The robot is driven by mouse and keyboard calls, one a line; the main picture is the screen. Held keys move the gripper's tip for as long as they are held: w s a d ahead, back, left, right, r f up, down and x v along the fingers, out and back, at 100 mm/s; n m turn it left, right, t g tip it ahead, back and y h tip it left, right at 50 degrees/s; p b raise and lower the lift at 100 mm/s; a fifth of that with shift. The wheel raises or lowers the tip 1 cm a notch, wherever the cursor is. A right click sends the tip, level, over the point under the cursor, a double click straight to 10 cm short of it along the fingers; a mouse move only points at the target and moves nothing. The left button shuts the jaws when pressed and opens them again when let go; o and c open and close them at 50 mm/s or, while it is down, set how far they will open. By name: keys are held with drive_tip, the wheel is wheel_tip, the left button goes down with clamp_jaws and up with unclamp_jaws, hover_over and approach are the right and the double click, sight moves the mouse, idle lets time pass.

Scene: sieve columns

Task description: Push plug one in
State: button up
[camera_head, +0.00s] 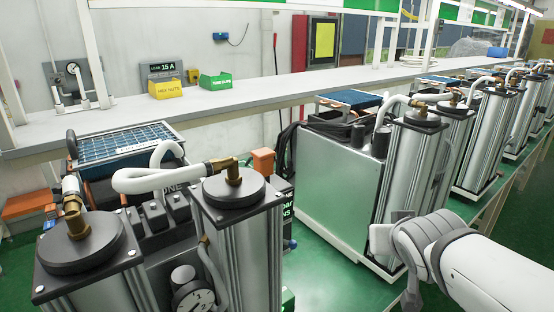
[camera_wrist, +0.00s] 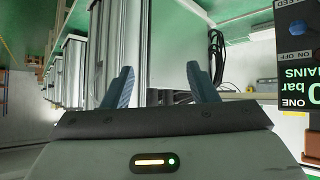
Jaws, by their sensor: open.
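I cannot make out plug one in either view. A black panel (camera_wrist: 298,80) marked ONE, bar and MAINS, with an ON/OFF switch and a blue SPEED knob (camera_wrist: 295,28), stands at the right edge of the wrist view, upside down. In the head view part of this panel (camera_head: 284,208) shows behind the near-left machine's column. My gripper (camera_wrist: 161,86) is open, its two blue-grey fingers apart with nothing held between them. The panel lies to the right of the fingers in the wrist view. In the head view my arm is at the lower right and the fingertips are hidden.
The near-left machine has two silver columns (camera_head: 240,250), white hoses and a gauge (camera_head: 192,296). A silver cabinet (camera_head: 328,190) stands right of the panel, with a gap between. An orange box (camera_head: 263,161) sits above the panel. Black cables (camera_wrist: 216,55) hang near my right finger.

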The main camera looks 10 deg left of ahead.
drive_tip(key=w+a+r+n+t+y, duration=0.3)
drive_tip(key=w+a+r+y, duration=0.15)
drive_tip(key=a, duration=0.45)
drive_tip(key=n+g+y+b, duration=0.1)
drive_tip(key=n+y+b, duration=0.1)
drive_tip(key=n+y, duration=0.5)
approach(258, 155)
drive_tip(key=shift+m+y, duration=0.9)
drive_tip(key=shift+y, duration=0.05)
drive_tip(key=w+f, duration=0.1)
drive_tip(key=w+a, duration=0.1)
drive_tip(key=w, duration=0.1)
drive_tip(key=w+f, duration=0.1)
drive_tip(key=w, duration=0.1)
drive_tip(key=shift+w+a+f, duration=0.2)
drive_tip(key=shift+a+f, duration=0.15)
drive_tip(key=shift+a, duration=0.05)
drive_tip(key=shift+w+a+r, duration=0.1)
drive_tip(key=shift+a, duration=0.2)
drive_tip(key=p+x, duration=0.1)
drive_tip(key=x, duration=0.6)
drive_tip(key=shift+a, duration=0.1)
drive_tip(key=shift+c, duration=0.5)
